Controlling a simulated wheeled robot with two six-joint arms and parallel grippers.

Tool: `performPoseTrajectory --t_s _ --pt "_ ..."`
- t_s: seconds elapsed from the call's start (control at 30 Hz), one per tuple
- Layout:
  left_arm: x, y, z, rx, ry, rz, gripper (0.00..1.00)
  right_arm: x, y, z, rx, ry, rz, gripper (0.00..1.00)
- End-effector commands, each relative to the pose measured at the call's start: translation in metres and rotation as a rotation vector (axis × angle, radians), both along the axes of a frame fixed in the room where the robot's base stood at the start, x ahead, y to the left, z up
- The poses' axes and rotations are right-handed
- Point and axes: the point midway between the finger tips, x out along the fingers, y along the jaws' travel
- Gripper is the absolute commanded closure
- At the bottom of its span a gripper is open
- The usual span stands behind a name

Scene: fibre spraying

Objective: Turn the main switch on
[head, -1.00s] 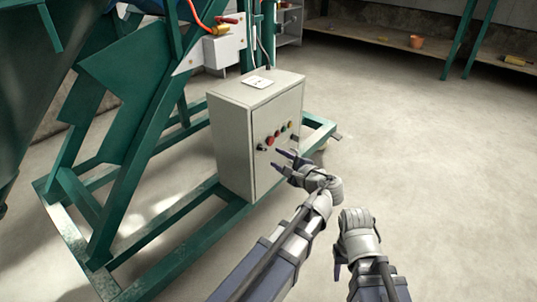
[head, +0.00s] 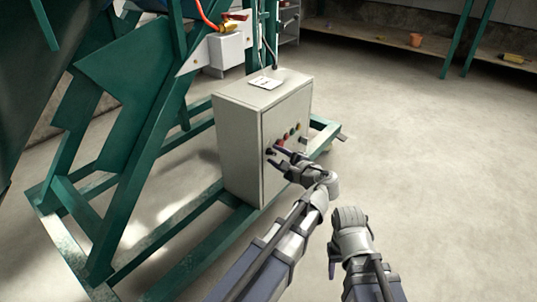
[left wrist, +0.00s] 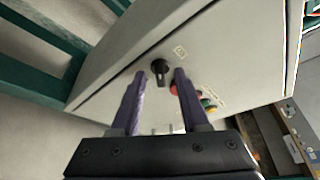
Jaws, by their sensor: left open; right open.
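The main switch is a black rotary knob (left wrist: 159,68) on the front of the grey control box (head: 239,150). In the left wrist view it shows just beyond and between my left fingertips, apart from them. In the head view the knob (head: 270,151) is at the left of the button row. My left gripper (head: 273,156) is open at the box front; its two purple fingers also show in the left wrist view (left wrist: 157,82). My right gripper (head: 332,262) hangs in front of the box at the lower right, away from it.
Red, green and yellow buttons (head: 291,133) sit right of the knob, close to my left fingers. A green steel frame (head: 133,165) stands left of and under the box. A white card (head: 265,82) lies on top. The floor (head: 430,170) at right is clear.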

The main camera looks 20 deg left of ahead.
Motion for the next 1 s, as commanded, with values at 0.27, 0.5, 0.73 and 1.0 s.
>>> performPoseTrajectory --t_s 0.27,0.5,0.73,1.0 --pt "0.0003 -0.0004 0.0000 -0.001 0.000 -0.001 0.58 -0.0003 -0.0002 -0.0001 0.000 0.000 0.000 0.50" --pt "0.0002 -0.0003 -0.0001 0.000 0.000 0.000 0.85 -0.0002 -0.0002 -0.0001 0.000 0.000 0.000 0.50" --pt "0.0002 -0.0002 -0.0001 0.000 0.000 0.000 1.00 -0.0002 -0.0002 -0.0001 0.000 0.000 0.000 0.50" --pt "0.0002 -0.0002 -0.0002 0.000 0.000 0.000 1.00 -0.0002 -0.0002 -0.0001 0.000 0.000 0.000 0.50"
